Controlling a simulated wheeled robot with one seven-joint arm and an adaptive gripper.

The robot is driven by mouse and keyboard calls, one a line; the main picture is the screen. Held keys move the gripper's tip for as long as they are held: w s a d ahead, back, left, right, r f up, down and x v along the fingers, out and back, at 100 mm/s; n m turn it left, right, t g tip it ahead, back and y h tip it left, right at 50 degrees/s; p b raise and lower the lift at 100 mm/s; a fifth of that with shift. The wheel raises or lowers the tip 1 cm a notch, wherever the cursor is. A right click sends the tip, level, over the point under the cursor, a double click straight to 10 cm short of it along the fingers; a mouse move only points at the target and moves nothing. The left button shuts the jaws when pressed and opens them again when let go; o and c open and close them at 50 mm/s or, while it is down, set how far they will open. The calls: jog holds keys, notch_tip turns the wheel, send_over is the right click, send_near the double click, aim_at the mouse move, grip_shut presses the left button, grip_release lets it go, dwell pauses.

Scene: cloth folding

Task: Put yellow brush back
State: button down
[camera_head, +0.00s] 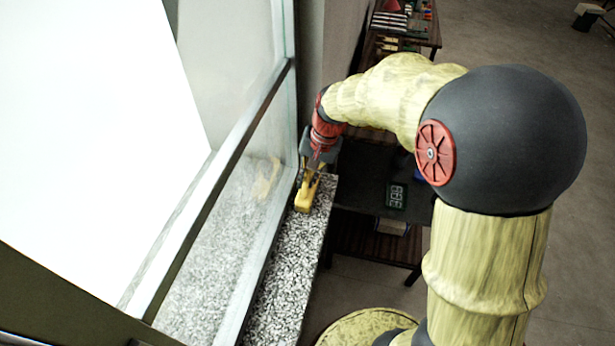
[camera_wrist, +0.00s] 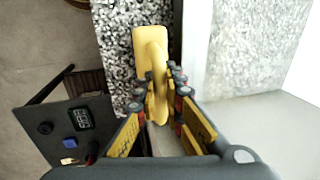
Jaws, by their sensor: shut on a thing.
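The yellow brush (camera_head: 304,197) is at the speckled stone sill (camera_head: 287,262) beside the window. My gripper (camera_head: 313,178) reaches down to it from above, at the far part of the sill in the head view. In the wrist view the brush (camera_wrist: 150,45) lies between the fingers of my gripper (camera_wrist: 160,105), which are shut on its handle. Its broad yellow end points away from the gripper over the speckled sill (camera_wrist: 115,50). I cannot tell whether the brush touches the sill or is just above it.
The window frame (camera_head: 270,170) and glass run along the left of the sill. A dark table (camera_head: 362,182) with a small digital display (camera_head: 396,196) stands to the right. Further back is a shelf (camera_head: 404,25) with several small items. The near part of the sill is clear.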

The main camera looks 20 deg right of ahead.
jog(key=shift+f, duration=0.1)
jog(key=c, duration=1.9)
grip_release()
jog(key=b+v, duration=0.1)
jog(key=v, duration=1.1)
jog(key=s+a+r+n+t+h, duration=0.1)
jog(key=s+n+t, duration=0.1)
jog(key=s, duration=0.8)
jog(key=s+a+r+n+t+h, duration=0.1)
jog(key=s+n, duration=0.3)
jog(key=s, duration=0.7)
jog(key=shift+a+r+n+t, duration=0.25)
jog(key=shift+r+n+t, duration=0.15)
jog(key=shift+t, duration=0.2)
